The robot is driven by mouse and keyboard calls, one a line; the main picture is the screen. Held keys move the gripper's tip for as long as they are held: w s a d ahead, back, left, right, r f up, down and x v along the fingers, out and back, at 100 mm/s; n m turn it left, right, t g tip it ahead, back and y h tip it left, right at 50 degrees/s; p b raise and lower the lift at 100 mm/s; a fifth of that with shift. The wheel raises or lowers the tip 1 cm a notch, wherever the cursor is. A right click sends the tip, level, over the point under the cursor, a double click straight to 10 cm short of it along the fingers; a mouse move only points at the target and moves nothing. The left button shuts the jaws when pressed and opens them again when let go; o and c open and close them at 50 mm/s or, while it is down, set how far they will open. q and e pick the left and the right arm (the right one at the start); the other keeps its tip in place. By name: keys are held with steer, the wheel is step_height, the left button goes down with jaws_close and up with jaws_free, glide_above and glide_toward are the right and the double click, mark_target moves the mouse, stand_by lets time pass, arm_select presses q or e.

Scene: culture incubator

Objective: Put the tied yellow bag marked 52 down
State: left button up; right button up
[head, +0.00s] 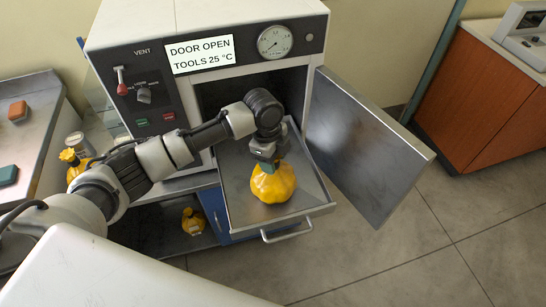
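A tied yellow bag (273,184) is at the pulled-out metal tray (241,206) of the incubator. My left gripper (266,160) comes down on it from above, with its fingers at the bag's neck. The fingers look shut on the neck, which they mostly hide. The bag is upright, over the tray's middle; whether its underside touches the tray is hard to tell. No number can be read on it. My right gripper is not in view.
The incubator door (362,148) stands open to the right of the tray. The panel sign (199,54) reads "DOOR OPEN TOOLS 25 °C". Other yellow bags sit at left (76,168) and on the lower shelf (193,221). A bench (45,110) is at far left.

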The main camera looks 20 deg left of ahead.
arm_select(q)
steer(key=shift+o, duration=0.7)
step_height(320, 180, up, 12)
steer(key=a+b, duration=0.1)
steer(key=b, duration=0.1)
steer(key=shift+w+a+r, duration=0.15)
steer(key=shift+w+a, duration=0.05)
steer(key=shift+a, duration=0.2)
